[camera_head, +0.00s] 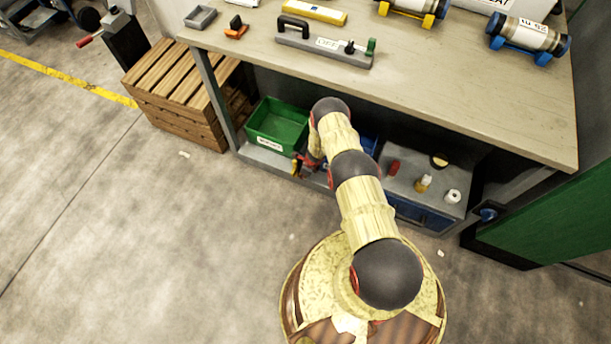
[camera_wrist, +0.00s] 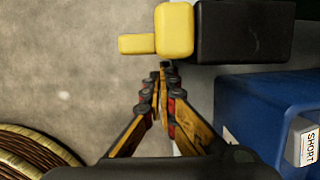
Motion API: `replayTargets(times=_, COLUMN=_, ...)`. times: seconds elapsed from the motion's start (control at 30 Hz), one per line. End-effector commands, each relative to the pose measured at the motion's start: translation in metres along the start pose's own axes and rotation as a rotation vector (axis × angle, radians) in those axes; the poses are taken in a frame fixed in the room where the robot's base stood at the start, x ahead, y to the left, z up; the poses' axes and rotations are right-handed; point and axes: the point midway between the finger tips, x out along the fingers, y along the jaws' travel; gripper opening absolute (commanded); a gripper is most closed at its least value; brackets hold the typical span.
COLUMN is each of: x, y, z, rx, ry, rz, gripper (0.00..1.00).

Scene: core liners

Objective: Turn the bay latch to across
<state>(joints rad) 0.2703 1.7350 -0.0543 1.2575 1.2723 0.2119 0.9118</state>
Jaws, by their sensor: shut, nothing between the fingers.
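In the wrist view a yellow piece (camera_wrist: 174,30) with a narrower yellow bar (camera_wrist: 136,44) pointing left sits against a black block (camera_wrist: 245,31). It looks like the bay latch. My gripper (camera_wrist: 162,72) is shut and empty, its fingertips just below the yellow piece in the picture. I cannot tell whether they touch it. In the head view my gripper (camera_head: 298,168) is low at the bench's lower shelf, partly behind my arm. I cannot make out the latch there.
A blue bin (camera_wrist: 262,110) labelled SHORT is right of my fingers. A green bin (camera_head: 277,127) and a blue-fronted box (camera_head: 425,216) stand on the lower shelf. The bench top (camera_head: 440,85) overhangs them. A wooden crate (camera_head: 178,95) stands left. Floor in front is mostly clear.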

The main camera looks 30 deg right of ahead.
Motion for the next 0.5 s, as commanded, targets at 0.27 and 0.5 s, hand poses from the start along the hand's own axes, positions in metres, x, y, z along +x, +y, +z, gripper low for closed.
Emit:
replayTargets(times=0.27, x=0.0004, y=0.0008, z=-0.0005, rx=0.001, ry=0.001, rz=0.001, gripper=0.00)
replayTargets(times=0.5, x=0.0001, y=0.0019, z=-0.0013, rx=0.005, ry=-0.033, rz=0.008, gripper=0.00)
